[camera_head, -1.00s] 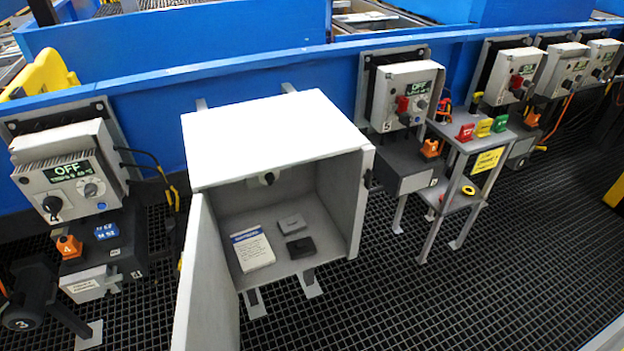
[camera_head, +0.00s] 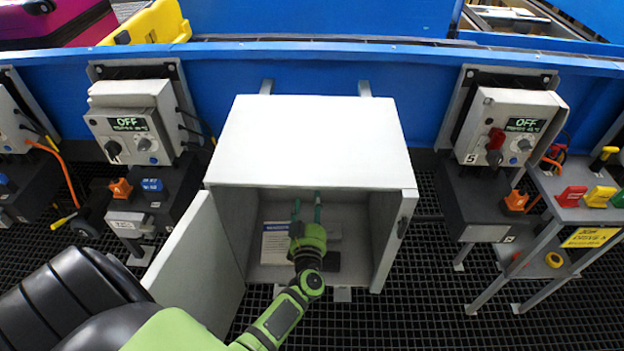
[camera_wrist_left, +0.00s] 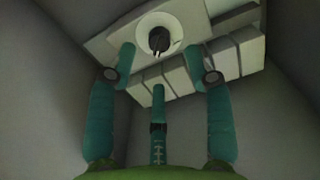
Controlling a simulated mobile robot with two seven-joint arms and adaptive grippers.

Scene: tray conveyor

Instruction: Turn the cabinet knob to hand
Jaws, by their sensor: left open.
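The white cabinet (camera_head: 310,140) hangs on the blue wall with its door (camera_head: 195,255) swung open to the left. My left gripper (camera_head: 306,205) reaches into its open front with green-teal fingers pointing to the inner back. In the left wrist view, the black knob (camera_wrist_left: 159,40) sits on a round white dial on a pale box. The spread fingers of the open gripper (camera_wrist_left: 160,62) lie to either side of and below the knob; I cannot tell whether they touch it. In the head view the knob is hidden. My right gripper is not in view.
A white printed card (camera_head: 275,245) and a dark block (camera_head: 325,262) lie on the cabinet floor. The side walls and open door bound the arm's room. Control boxes stand left (camera_head: 140,122) and right (camera_head: 510,128), and a stand (camera_head: 585,215) is at far right.

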